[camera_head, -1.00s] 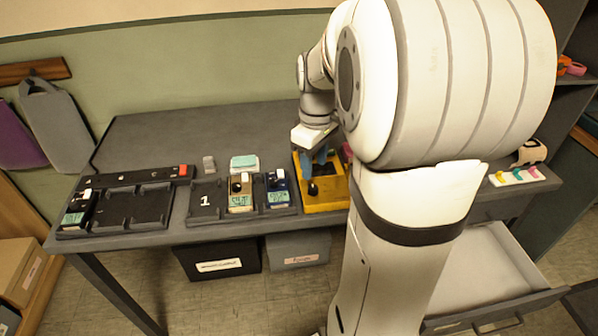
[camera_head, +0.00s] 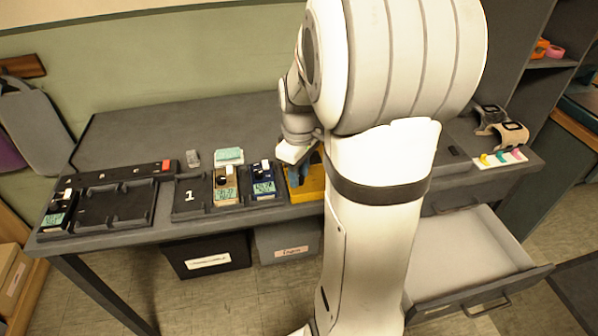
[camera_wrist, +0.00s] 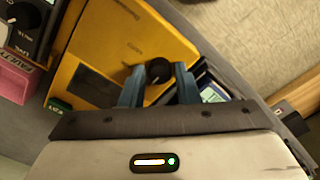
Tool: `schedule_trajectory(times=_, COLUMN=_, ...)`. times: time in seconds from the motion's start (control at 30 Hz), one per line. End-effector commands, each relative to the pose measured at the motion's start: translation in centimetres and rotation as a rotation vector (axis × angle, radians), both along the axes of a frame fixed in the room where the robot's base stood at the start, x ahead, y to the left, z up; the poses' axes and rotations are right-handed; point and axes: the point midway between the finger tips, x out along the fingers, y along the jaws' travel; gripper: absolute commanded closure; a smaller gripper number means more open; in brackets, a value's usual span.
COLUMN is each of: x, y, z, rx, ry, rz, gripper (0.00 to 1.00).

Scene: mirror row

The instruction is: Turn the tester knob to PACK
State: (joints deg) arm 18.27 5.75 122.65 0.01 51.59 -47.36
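The tester is a yellow box on the bench, partly behind my arm in the head view (camera_head: 309,187). It fills much of the upper wrist view (camera_wrist: 92,43), with a dark panel and small print on its face. Its round black knob (camera_wrist: 158,71) shows in the wrist view between the two blue fingers of my gripper (camera_wrist: 159,82). The fingers stand apart, one on each side of the knob and close to it. I cannot tell whether they touch it. The knob's setting and the PACK mark are not readable. In the head view my gripper (camera_head: 301,166) is over the tester.
A blue device (camera_head: 263,184) and a tan device (camera_head: 226,189) stand in the tray left of the tester. A pink block (camera_wrist: 14,82) is near the tester in the wrist view. An open drawer (camera_head: 460,255) juts out at right. The bench's back left is clear.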

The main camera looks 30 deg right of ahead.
Motion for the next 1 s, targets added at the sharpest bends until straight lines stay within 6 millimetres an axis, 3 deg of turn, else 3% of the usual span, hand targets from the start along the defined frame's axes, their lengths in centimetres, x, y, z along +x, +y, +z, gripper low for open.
schedule_trajectory(times=0.33, x=-0.02, y=-0.03, z=0.02, rx=0.0, ry=0.0, rz=-0.001, gripper=1.0)
schedule_trajectory(times=0.67, x=-0.03, y=-0.05, z=0.07, rx=0.0, ry=0.0, rz=-0.056, gripper=1.0)
schedule_trajectory(times=1.0, x=-0.04, y=-0.08, z=0.12, rx=0.0, ry=0.001, rz=-0.294, gripper=1.0)
